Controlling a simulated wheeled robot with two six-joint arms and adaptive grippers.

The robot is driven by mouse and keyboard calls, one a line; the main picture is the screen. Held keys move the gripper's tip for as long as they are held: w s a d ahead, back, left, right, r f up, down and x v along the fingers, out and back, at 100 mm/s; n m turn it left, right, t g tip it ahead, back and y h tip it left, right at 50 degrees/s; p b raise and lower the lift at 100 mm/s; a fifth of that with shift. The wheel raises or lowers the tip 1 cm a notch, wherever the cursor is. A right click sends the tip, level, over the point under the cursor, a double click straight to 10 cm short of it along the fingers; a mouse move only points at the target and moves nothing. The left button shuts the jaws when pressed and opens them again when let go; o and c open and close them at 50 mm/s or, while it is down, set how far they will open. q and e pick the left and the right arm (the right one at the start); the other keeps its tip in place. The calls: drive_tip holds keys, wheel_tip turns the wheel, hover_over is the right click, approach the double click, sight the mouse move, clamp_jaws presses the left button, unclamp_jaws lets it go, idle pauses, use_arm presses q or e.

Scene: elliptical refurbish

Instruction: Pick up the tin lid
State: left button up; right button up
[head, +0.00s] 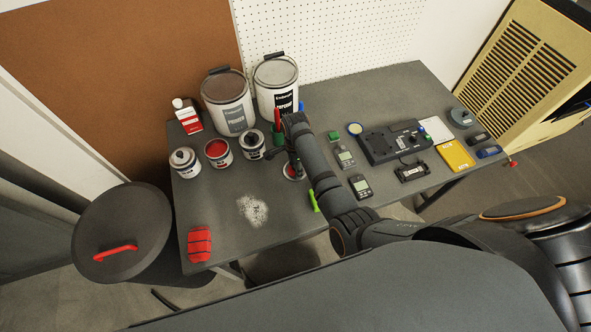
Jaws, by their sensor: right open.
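A small round thing with a pale rim and red middle, which looks like the tin lid (291,173), lies on the grey table (215,215). My right arm reaches over the table from the lower right and partly covers the lid. My right gripper (284,158) is open, pointing down just above or beside the lid. I cannot tell whether it touches it. An open tin with red paint (217,152) stands to the left. My left gripper is out of view.
Two more small tins (184,163) (253,146) and two large paint buckets (228,102) (276,84) stand behind and left. A green-and-red item (278,130) is close behind the gripper. Meters and a black device (393,142) lie right.

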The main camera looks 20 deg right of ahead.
drive_tip(key=shift+s+f, duration=0.15)
drive_tip(key=c, duration=0.4)
drive_tip(key=shift+f, duration=0.1)
drive_tip(key=shift+c, duration=0.5)
